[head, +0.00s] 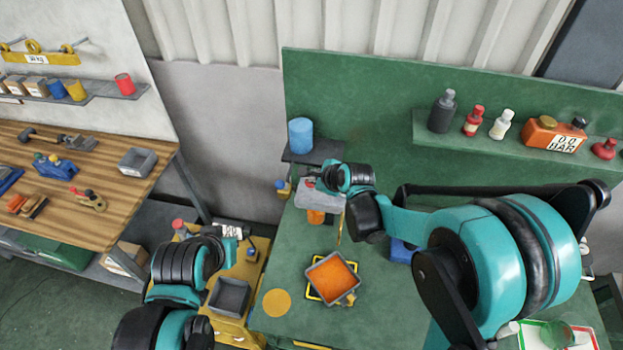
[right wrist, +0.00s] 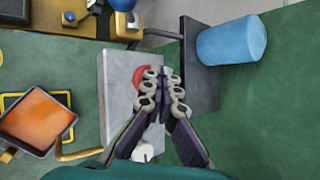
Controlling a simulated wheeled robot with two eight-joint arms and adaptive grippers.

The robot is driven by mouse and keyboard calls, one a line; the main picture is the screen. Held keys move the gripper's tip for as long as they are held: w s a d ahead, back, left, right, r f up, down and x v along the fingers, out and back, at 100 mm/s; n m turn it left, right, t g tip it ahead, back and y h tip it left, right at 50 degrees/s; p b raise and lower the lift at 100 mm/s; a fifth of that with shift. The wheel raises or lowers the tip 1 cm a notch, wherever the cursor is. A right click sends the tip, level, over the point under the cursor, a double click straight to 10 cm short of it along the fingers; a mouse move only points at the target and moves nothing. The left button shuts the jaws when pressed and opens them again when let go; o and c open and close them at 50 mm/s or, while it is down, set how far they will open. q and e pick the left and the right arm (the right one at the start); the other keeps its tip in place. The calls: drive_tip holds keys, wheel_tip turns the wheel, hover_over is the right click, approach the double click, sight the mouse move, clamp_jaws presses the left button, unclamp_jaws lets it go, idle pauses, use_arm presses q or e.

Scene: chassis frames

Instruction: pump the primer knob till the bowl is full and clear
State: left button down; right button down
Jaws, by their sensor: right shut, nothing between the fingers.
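A grey block (head: 320,199) stands on the green bench, with a red knob (right wrist: 140,78) on it that I take for the primer knob. In the head view part of the red knob (head: 309,183) shows beside my right gripper (head: 322,176). In the right wrist view my right gripper (right wrist: 163,76) is shut and empty, its fingertips over the block and partly covering the knob. Whether they touch it I cannot tell. An orange-filled part (head: 316,216) shows below the block, perhaps the bowl; its clarity is too small to judge. My left arm is at lower left; its fingers are not discernible.
A grey tray of orange liquid (head: 311,277) sits on a yellow-edged mat. A blue roll (head: 300,135) stands on a shelf behind the block. A wooden bench (head: 100,185) is at left.

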drive_tip(key=shift+r+p, duration=0.4)
drive_tip(key=shift+r, duration=0.3)
drive_tip(key=shift+r+p, duration=1.7)
drive_tip(key=shift+r, duration=0.85)
drive_tip(key=shift+s+d+f+b, duration=0.15)
drive_tip(key=shift+f+b, duration=0.1)
drive_tip(key=shift+b, duration=0.15)
drive_tip(key=s+d+f+n+h+b, duration=0.1)
drive_tip(key=s+d+f+n+b, duration=0.4)
drive_tip(key=s+f+n+b, duration=0.2)
drive_tip(key=s+d+f+n+h+b, duration=0.2)
drive_tip(key=s+d+f+n+b, duration=0.4)
drive_tip(key=s+f+b, duration=0.3)
drive_tip(key=s+d+f+n+g+h+b, duration=0.1)
drive_tip(key=s+d+f+n+b, duration=0.5)
drive_tip(key=b, duration=0.6)
drive_tip(key=s+f+n, duration=0.2)
drive_tip(key=shift+s+h, duration=0.3)
drive_tip(key=shift+s, duration=0.05)
